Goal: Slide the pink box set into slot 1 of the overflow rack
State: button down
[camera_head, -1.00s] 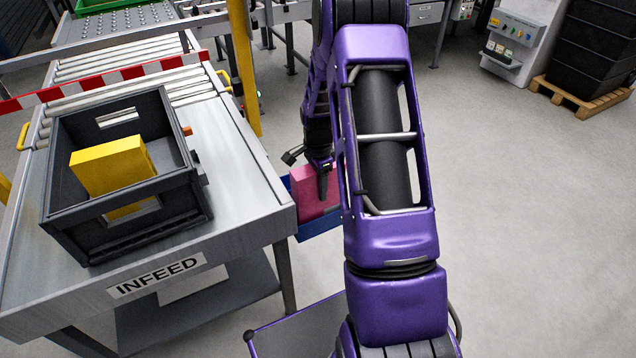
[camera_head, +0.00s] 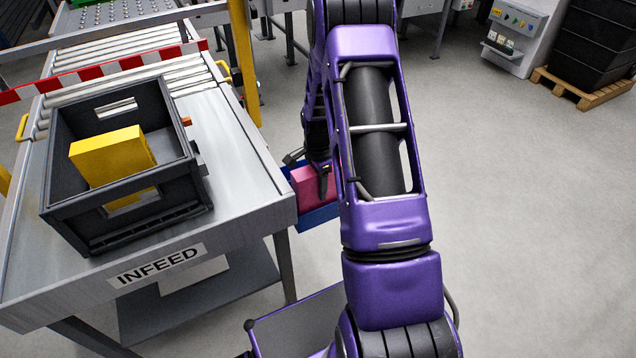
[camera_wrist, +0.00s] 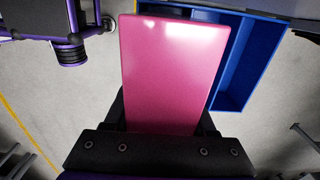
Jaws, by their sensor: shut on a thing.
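The pink box set (camera_wrist: 172,70) is a flat-faced pink block in the middle of the wrist view. It also shows in the head view (camera_head: 306,184), partly behind my arm. My gripper (camera_wrist: 163,118) is shut on its near end, one finger on each side. The blue overflow rack (camera_wrist: 246,62) is behind and to the right of the box in the wrist view, and its right compartment looks empty. In the head view the rack (camera_head: 318,217) is mostly hidden by my arm. The box overlaps the rack's left part; I cannot tell how deep it sits in it.
The INFEED table (camera_head: 235,185) stands just left of the rack, with a dark crate (camera_head: 125,225) holding a yellow box (camera_head: 108,155). A yellow post (camera_head: 243,65) rises behind. Open floor (camera_head: 530,220) lies to the right.

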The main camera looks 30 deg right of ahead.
dwell(0.4)
grip_release()
dwell(0.4)
jog(key=shift+r+p, duration=2.5)
jog(key=shift+r, duration=1.5)
